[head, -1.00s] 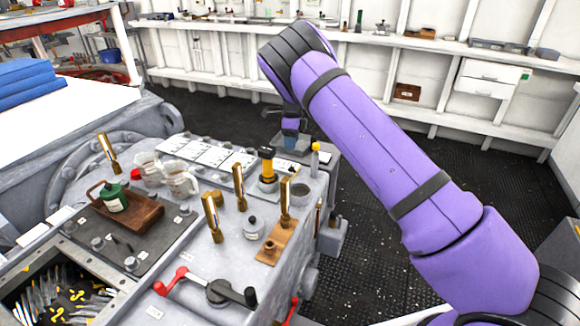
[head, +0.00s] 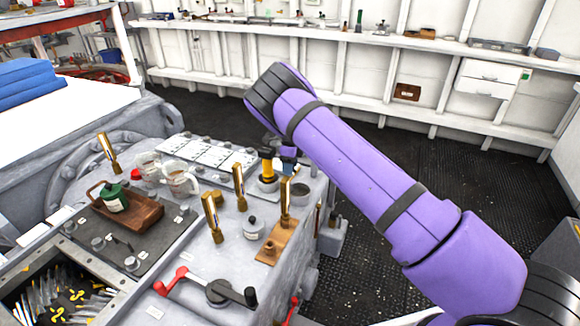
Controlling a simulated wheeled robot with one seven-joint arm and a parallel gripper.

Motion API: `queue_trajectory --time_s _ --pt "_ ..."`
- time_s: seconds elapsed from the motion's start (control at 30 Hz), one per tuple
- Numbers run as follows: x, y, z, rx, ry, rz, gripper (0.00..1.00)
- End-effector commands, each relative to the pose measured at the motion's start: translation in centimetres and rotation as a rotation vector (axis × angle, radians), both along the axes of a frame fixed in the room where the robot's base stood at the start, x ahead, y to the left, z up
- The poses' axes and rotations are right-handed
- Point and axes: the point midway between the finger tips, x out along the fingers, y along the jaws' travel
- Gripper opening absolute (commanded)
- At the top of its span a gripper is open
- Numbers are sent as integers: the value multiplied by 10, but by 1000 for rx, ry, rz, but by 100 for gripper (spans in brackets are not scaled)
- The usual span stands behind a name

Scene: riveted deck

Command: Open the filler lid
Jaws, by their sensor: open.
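The grey machine housing (head: 190,262) fills the lower left. I cannot tell for sure which part is the filler lid. My gripper (head: 288,163) is small and partly hidden at the end of my purple arm, just right of the yellow cylinder. It is open, and nothing shows in it. I cannot tell whether it touches anything.
Several brass-handled levers (head: 239,186) rise from the housing. A wooden tray with a green can (head: 113,198), glass jugs (head: 181,180) and a red-and-black handle (head: 217,291) are on it. A long white shelf (head: 330,38) runs behind. The dark floor (head: 400,140) right of my arm is clear.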

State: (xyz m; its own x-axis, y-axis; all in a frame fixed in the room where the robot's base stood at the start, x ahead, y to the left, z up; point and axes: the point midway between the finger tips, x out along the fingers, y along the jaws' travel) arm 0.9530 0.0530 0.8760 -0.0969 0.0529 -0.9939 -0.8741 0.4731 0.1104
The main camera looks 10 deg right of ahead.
Motion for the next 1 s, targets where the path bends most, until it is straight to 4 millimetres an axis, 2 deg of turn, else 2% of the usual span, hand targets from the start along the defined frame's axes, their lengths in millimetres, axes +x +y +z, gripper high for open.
queue_trajectory --time_s 0.27,0.3,0.5,0.67,1.0 --pt "0 0 -2 0 -1 0 49" --pt "0 0 -2 0 -1 0 47" --pt "0 0 -2 0 -1 0 1" --pt "1 0 -2 0 -1 0 0" --pt "16 21 -1 2 -5 0 0"
